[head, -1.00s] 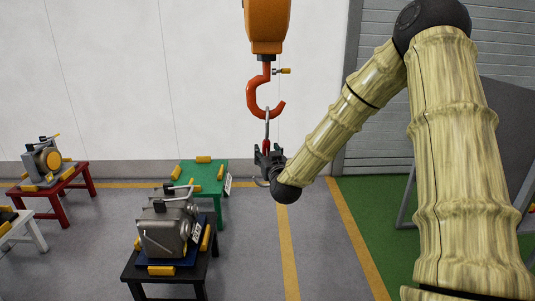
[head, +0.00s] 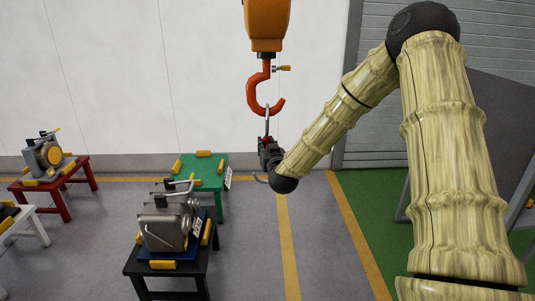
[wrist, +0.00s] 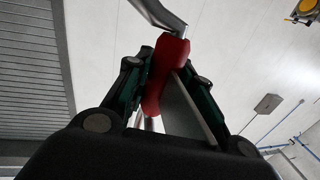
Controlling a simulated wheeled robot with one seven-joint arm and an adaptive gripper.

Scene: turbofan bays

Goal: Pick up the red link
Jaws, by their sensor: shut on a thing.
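The red link (wrist: 166,72) is between the two fingers of my gripper (wrist: 165,85) in the wrist view, and they are shut on it. A bent grey metal rod (wrist: 160,14) meets the red link at its top end. In the head view my gripper (head: 268,152) is below the orange crane hook (head: 264,100). A grey metal piece (head: 267,120) runs from the hook's bowl down to the gripper. The red link is mostly hidden by the gripper in the head view.
A grey machine unit (head: 167,222) with a handle stands on a black table (head: 150,270). A green table (head: 211,180) with yellow blocks is behind it. Another unit (head: 45,158) is on a red table (head: 67,182) at far left. The floor right of the tables is clear.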

